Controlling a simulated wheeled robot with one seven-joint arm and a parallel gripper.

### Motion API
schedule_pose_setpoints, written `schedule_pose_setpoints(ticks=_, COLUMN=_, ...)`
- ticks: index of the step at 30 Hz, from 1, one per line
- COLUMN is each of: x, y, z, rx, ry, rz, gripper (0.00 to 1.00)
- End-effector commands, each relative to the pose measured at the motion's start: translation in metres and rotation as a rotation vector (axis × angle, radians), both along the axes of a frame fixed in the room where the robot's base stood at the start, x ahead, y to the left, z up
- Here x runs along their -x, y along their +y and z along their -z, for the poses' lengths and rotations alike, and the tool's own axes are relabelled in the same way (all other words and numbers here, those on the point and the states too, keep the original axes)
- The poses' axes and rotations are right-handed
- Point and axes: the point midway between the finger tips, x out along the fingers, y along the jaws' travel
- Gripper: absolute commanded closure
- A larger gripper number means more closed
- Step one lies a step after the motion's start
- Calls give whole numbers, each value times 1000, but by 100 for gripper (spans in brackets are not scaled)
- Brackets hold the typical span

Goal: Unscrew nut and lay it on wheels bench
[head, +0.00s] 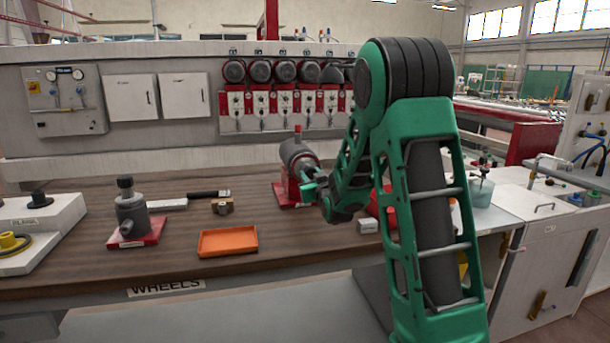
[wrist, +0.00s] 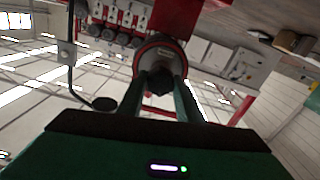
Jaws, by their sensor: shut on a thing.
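The wheels bench (head: 100,266) has a brown wooden top and a WHEELS label on its front edge. On it, right of centre, a grey spindle unit (head: 297,152) sits on a red stand (head: 288,194). My gripper (head: 308,186) is at the front end of this unit, reached from the right. In the wrist view my gripper (wrist: 160,80) has its two green fingers shut on the nut (wrist: 158,68), a small grey piece in front of the unit's round, red-rimmed face. In the head view the fingers and arm hide the nut.
An orange tray (head: 228,241) lies at the bench front. Left of it, a grey upright unit (head: 133,215) stands on a red plate. A dark-handled tool (head: 209,194) and small blocks lie behind. Bare wood lies around the tray.

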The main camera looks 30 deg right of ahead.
Motion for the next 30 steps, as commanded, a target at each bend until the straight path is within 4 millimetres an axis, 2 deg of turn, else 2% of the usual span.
schedule_pose_setpoints(ticks=24, x=1, y=0, z=1, rx=898, ry=260, rz=-1, gripper=95)
schedule_pose_setpoints(ticks=30, x=1, y=0, z=1, rx=996, ry=288, rz=-1, gripper=95)
